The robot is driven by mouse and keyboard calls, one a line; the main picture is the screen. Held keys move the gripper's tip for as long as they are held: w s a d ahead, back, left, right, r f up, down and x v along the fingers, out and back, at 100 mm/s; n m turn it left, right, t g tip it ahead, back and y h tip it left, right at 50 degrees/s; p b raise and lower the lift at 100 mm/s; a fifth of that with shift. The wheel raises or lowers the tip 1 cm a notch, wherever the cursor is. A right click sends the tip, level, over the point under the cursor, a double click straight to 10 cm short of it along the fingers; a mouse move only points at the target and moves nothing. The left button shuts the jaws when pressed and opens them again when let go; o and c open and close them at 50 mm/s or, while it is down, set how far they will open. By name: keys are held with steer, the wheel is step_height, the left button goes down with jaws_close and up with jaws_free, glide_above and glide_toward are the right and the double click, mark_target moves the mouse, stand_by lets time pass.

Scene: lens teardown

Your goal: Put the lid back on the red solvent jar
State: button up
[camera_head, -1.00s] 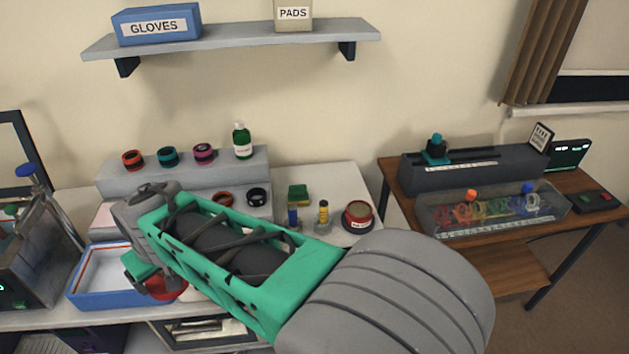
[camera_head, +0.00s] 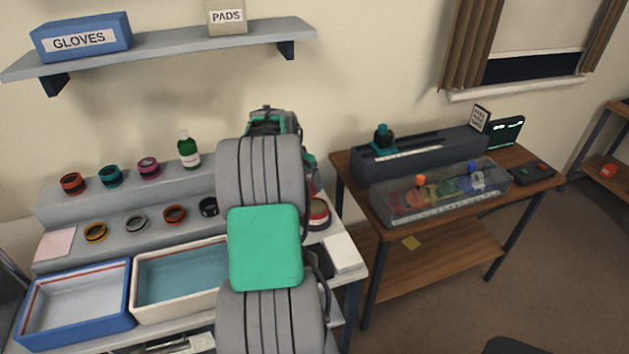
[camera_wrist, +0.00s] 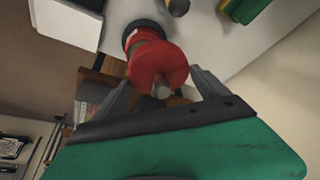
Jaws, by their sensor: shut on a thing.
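The red lid (camera_wrist: 158,62) is in the wrist view, its pale knob (camera_wrist: 160,90) between the two fingers of my gripper (camera_wrist: 160,83). My gripper is shut on the lid by this knob. The red solvent jar (camera_head: 319,214) stands on the right part of the bench in the head view, partly hidden by my arm. In the wrist view a dark round rim and red body show just beyond the lid, seemingly the jar. I cannot tell whether lid and jar touch. My arm hides the gripper and lid in the head view.
A blue tray (camera_head: 122,310) and a cream tray (camera_head: 137,308) lie to the left. A stepped grey stand (camera_head: 60,208) holds several lens rings and a green bottle (camera_head: 188,150). A white block (camera_head: 345,252) lies at the bench's right edge. A wooden table (camera_head: 350,190) stands further right.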

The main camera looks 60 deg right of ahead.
steer(key=shift+m, duration=0.6)
steer(key=s+d, duration=0.1)
steer(key=s+d+f, duration=0.1)
steer(key=s, duration=0.1)
steer(key=shift+d+f, duration=0.1)
steer(key=shift+d, duration=0.15)
steer(key=shift+f+b, duration=1.9)
steer(key=shift+f, duration=1.15)
steer(key=shift+a+f+b, duration=0.15)
steer(key=shift+f+b, duration=0.05)
steer(key=shift+b, duration=0.45)
steer(key=o, duration=1.2)
